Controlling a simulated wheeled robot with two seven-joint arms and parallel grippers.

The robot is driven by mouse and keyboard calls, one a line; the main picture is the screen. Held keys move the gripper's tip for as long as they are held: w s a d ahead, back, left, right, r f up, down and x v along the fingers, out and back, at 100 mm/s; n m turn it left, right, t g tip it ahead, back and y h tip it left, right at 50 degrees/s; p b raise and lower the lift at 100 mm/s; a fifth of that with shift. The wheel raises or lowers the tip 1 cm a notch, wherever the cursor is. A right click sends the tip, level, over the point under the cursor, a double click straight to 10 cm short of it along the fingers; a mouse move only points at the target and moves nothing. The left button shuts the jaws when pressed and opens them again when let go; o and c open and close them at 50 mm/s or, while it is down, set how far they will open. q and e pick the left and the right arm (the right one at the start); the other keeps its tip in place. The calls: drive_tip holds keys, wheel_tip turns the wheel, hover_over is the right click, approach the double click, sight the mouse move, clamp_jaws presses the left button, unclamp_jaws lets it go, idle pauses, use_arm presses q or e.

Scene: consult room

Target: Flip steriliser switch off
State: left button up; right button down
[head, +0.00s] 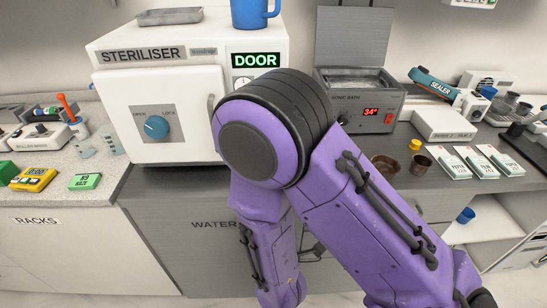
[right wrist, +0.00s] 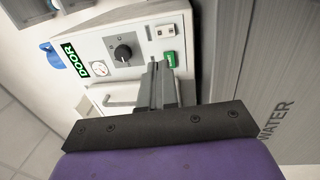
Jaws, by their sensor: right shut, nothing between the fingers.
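The white steriliser (head: 161,83) stands on the counter in the head view, with its round blue lock dial on the closed door. Its control panel (right wrist: 147,68) fills the upper part of the right wrist view, turned on its side. The panel carries a black knob (right wrist: 123,52), a gauge (right wrist: 99,68) and a small lit green switch (right wrist: 170,59). My right gripper (right wrist: 161,68) is shut and empty, its fingertips right by the green switch; I cannot tell whether they touch it. In the head view my right arm hides this gripper and most of the panel.
A sonic bath (head: 365,97) with its lid raised stands right of the steriliser. A blue mug (head: 252,14) and a metal tray (head: 169,16) sit on top of the steriliser. A yellow timer (head: 34,179) lies on the left counter.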

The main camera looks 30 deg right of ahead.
drive_tip(key=b+x, duration=0.1)
drive_tip(key=x, duration=0.1)
drive_tip(key=b+x, duration=0.4)
drive_tip(key=x, duration=0.1)
drive_tip(key=shift+d+f, duration=0.15)
drive_tip(key=shift+f, duration=0.15)
drive_tip(key=x, duration=0.2)
drive_tip(key=p+x, duration=0.2)
drive_tip(key=x, duration=0.1)
drive_tip(key=shift+w+r, duration=0.3)
drive_tip(key=shift+r, duration=0.1)
drive_tip(key=shift+w+d, duration=0.2)
drive_tip(key=shift+w, duration=0.1)
